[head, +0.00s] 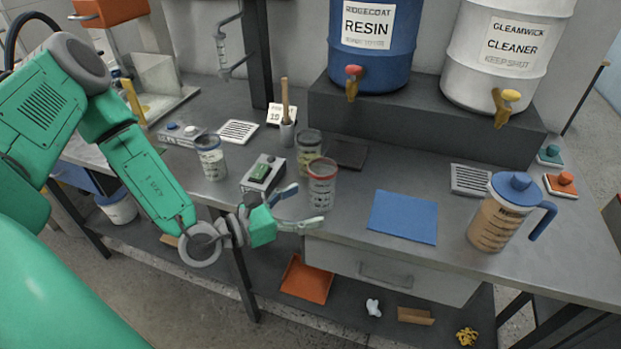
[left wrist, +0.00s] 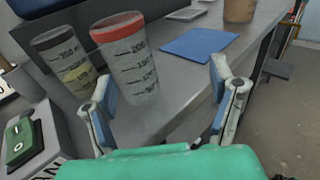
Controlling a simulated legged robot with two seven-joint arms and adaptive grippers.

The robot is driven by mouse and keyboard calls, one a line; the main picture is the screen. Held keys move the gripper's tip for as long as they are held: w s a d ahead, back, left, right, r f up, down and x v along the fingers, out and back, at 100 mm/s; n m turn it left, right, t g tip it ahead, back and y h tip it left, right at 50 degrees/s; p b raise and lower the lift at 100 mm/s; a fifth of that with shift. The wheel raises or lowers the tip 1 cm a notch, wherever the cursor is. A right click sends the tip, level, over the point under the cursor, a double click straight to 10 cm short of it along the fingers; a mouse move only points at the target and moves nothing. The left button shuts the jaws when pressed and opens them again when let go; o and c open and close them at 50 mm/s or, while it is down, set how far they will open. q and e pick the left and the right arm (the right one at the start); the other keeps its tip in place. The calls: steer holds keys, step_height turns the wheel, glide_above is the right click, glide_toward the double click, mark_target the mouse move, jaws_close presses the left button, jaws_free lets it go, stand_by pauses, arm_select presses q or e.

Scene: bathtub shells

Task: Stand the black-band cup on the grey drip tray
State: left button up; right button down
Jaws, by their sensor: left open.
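A clear cup with a dark, black-looking band (head: 308,148) stands upright on the bench, just behind a red-band cup (head: 321,188). In the left wrist view the dark-band cup (left wrist: 66,62) is left of the red-band cup (left wrist: 130,62), with yellowish contents. My left gripper (head: 300,208) is open and empty at the bench's front edge, its fingers pointing toward the red-band cup; it also shows in the left wrist view (left wrist: 163,82). Two slatted drip trays lie on the bench, one at the left (head: 238,131) and one at the right (head: 470,180). My right gripper is out of view.
Another cup (head: 210,160) stands at the left. A green-button box (head: 264,174) sits beside my gripper. A blue mat (head: 403,217) and a blue-lidded jug (head: 497,215) are to the right. A blue resin drum (head: 372,60) and white cleaner drum (head: 500,80) stand on a raised block behind.

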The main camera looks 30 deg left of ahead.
mark_target(300, 151)
arm_select(q)
steer(key=w+a+n+t+y, duration=0.1)
steer(key=a+y, duration=0.1)
steer(key=a, duration=0.1)
steer(key=w+a+r+n+t+y, duration=0.1)
steer(key=a+n+y, duration=0.1)
steer(key=a, duration=0.2)
steer(key=a+n+y, duration=0.1)
steer(key=a+y, duration=0.1)
steer(key=a, duration=0.1)
steer(key=shift+w+a+r+n+t+y, duration=0.3)
steer(key=shift+w+a+t+y, duration=0.05)
steer(key=shift+w+t+y, duration=0.05)
steer(key=w, duration=0.2)
steer(key=w+d, duration=0.1)
steer(key=w, duration=0.5)
steer(key=shift+d+r, duration=0.1)
steer(key=shift+d, duration=0.1)
steer(key=w, duration=0.4)
steer(key=shift+w+a+f+p, duration=0.1)
steer(key=shift+w+f+p, duration=0.1)
steer(key=shift+w+p, duration=0.15)
steer(key=shift+w, duration=0.45)
steer(key=shift+s+d+r, duration=0.1)
steer(key=shift+d, duration=0.2)
steer(key=c, duration=1.3)
steer(key=shift+a, duration=0.15)
steer(key=shift+c, duration=0.8)
